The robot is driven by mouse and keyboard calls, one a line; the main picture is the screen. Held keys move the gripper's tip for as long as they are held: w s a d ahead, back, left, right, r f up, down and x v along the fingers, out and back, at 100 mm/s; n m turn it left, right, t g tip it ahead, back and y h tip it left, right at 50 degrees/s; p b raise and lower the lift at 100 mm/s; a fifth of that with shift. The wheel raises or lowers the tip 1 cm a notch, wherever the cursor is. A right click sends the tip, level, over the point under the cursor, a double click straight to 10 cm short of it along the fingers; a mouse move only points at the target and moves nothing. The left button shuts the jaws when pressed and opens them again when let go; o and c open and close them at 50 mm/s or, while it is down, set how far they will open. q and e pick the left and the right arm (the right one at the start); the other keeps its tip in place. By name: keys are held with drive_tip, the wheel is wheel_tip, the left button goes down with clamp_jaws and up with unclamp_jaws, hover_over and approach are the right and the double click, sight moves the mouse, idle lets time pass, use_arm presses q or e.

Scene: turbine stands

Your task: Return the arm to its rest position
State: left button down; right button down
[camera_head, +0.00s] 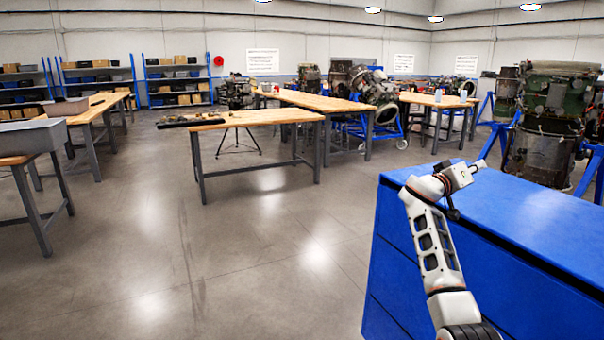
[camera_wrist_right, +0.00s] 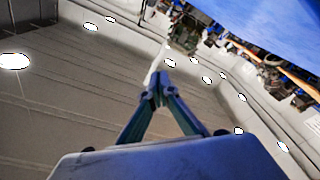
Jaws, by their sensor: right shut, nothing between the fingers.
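My right arm, white and grey, rises from the bottom right of the head view. Its right gripper (camera_head: 479,166) is at the upper end, over or beside the near part of the blue cabinet's top; the exact gap cannot be told. In the right wrist view the two fingers of the right gripper (camera_wrist_right: 160,82) meet at their tips, shut and empty. My left arm and gripper are not in view.
A blue cabinet (camera_head: 540,225) fills the lower right, close to my right arm. Workbenches (camera_head: 250,119) stand further off, with engines on stands (camera_head: 548,125) at the back right. Grey floor (camera_head: 230,250) is clear at left and centre.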

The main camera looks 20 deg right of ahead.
drive_tip(key=w+a+f+n+t+y, duration=0.8)
drive_tip(key=w+a+f+n+t, duration=0.25)
drive_tip(key=w+a+f, duration=0.55)
drive_tip(key=w+a+n+t+y, duration=0.1)
drive_tip(key=w+a+t+y, duration=0.1)
drive_tip(key=a+y, duration=0.4)
drive_tip(key=w+a+n+t+y, duration=0.1)
drive_tip(key=w+a+t+y, duration=0.15)
drive_tip(key=a, duration=0.55)
drive_tip(key=s+a+f+g+y, duration=0.1)
drive_tip(key=s+a+f, duration=0.3)
drive_tip(key=s+f, duration=0.3)
drive_tip(key=s+a+f+n+g+y, duration=0.1)
drive_tip(key=s+a+f, duration=0.35)
drive_tip(key=f, duration=0.45)
drive_tip(key=s+a+f+g+y, duration=0.1)
drive_tip(key=s+a+f+g, duration=0.1)
drive_tip(key=s+a+f, duration=0.4)
drive_tip(key=s+a+f+g, duration=0.1)
drive_tip(key=s+a+f, duration=0.2)
drive_tip(key=s, duration=0.7)
drive_tip(key=s+a+f+g+y, duration=0.1)
drive_tip(key=s+a+f, duration=0.2)
drive_tip(key=s+f, duration=0.4)
drive_tip(key=s+a+f+g+y, duration=0.1)
drive_tip(key=s+a+f, duration=0.2)
drive_tip(key=s, duration=1)
drive_tip(key=shift+s+a+f+m+g, duration=0.2)
drive_tip(key=shift+s+f+m+g, duration=0.2)
drive_tip(key=shift+f, duration=0.55)
